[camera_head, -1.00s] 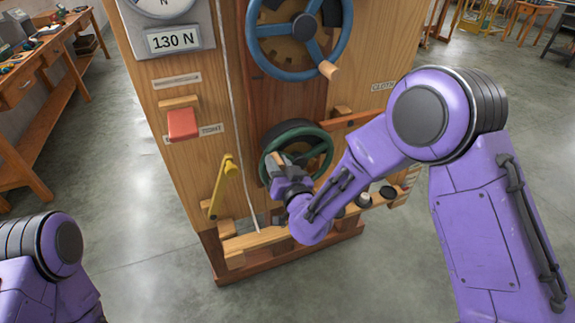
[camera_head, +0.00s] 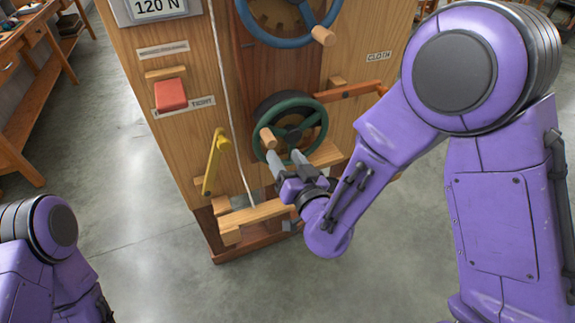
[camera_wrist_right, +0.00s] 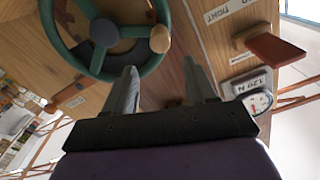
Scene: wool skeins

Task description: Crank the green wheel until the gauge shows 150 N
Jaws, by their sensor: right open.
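The green wheel (camera_head: 293,133) is on the front of the wooden machine, with a pale wooden crank knob (camera_head: 268,138) at its left side. My right gripper (camera_head: 285,158) is open and empty just below the knob and in front of the wheel's lower rim. In the right wrist view, the green wheel (camera_wrist_right: 97,73) and knob (camera_wrist_right: 159,39) lie beyond the open fingers (camera_wrist_right: 160,72); the knob appears apart from them. The gauge readout (camera_head: 160,7) shows 120 N, also seen in the wrist view (camera_wrist_right: 252,85). My left gripper is out of view.
A larger blue wheel (camera_head: 275,38) is above the green one. A red block (camera_head: 171,95), a yellow lever (camera_head: 212,160) and an orange bar (camera_head: 350,90) stick out around it. A wooden ledge (camera_head: 255,217) is below.

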